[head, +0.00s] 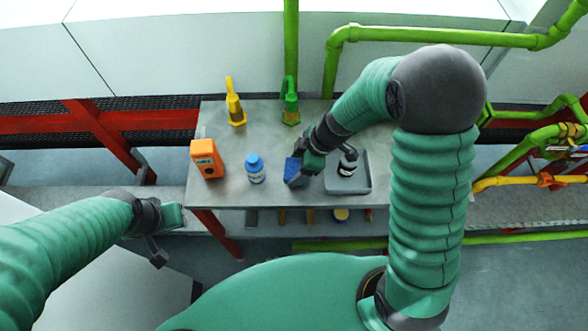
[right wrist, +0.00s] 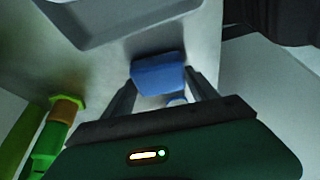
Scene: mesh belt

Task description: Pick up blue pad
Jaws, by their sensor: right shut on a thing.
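The blue pad (head: 292,170) is at the middle of the grey table, left of the grey tray. My right gripper (head: 297,172) comes down over it from the right and is shut on it. In the right wrist view the pad (right wrist: 158,72) sits between the two dark fingers (right wrist: 160,88). I cannot tell whether the pad still touches the tabletop.
A grey tray (head: 350,187) with a dark bottle (head: 347,165) is right of the pad. A blue-capped bottle (head: 255,170) and an orange device (head: 206,158) stand to the left. Bare tabletop (head: 225,190) shows in front.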

